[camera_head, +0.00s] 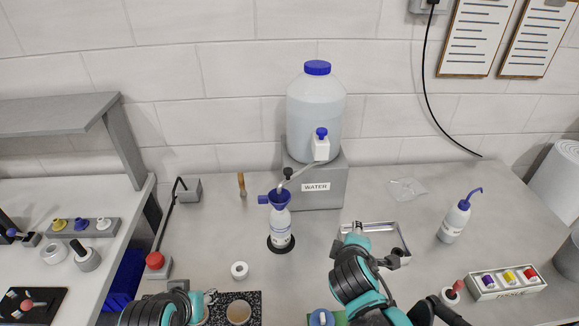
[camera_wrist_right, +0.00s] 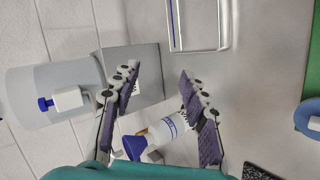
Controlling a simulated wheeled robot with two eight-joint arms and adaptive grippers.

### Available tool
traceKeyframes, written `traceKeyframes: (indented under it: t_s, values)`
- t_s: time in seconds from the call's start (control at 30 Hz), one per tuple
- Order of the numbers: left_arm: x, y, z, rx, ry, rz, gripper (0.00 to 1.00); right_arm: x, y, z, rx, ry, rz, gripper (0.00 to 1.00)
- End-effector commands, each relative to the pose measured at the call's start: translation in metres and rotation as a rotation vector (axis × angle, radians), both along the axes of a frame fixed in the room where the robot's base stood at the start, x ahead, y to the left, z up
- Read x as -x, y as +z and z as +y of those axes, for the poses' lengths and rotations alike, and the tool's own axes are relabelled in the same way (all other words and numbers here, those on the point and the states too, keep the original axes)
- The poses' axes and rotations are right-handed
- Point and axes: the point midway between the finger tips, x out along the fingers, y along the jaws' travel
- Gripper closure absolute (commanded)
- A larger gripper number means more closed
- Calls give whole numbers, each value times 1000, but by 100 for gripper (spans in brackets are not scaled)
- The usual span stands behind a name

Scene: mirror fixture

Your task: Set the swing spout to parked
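The swing spout (camera_head: 301,171) is a thin pale tube with a black knob. It runs down and left from the blue-handled tap (camera_head: 320,147) of the water carboy (camera_head: 316,108). Its end is over or close to the blue funnel (camera_head: 279,199) in a white bottle (camera_head: 280,230). In the right wrist view the funnel (camera_wrist_right: 135,147) and bottle (camera_wrist_right: 166,128) lie beyond my fingers, and the spout is not clearly visible. My right gripper (camera_wrist_right: 158,75) is open and empty, apart from the spout. My left arm is at the bottom edge of the head view; its fingers are unclear.
The carboy stands on a grey WATER box (camera_head: 317,190). A metal tray (camera_head: 389,232) is beside my right arm. A white ring (camera_head: 239,270) lies in front of the bottle.

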Motion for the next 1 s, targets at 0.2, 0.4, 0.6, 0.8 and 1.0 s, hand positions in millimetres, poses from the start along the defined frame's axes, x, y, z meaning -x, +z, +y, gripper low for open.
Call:
traceKeyframes:
  t_s: [0.2, 0.4, 0.6, 0.8, 1.0]
  values:
    - [0, 17, 0, 0, 0, 0, 56, -78, 57, 71, 957, 501, -65, 56]
    - [0, 24, 0, 0, 0, 0, 56, -98, 80, 138, 1559, 691, -100, 56]
    - [0, 23, 0, 0, 0, 0, 56, -106, 84, 156, 1733, 722, -103, 56]
    - [0, 19, 0, 0, 0, 0, 56, -137, 83, 152, 1731, 719, -100, 56]
    - [0, 15, 0, 0, 0, 0, 56, -166, 84, 150, 1728, 721, -101, 56]
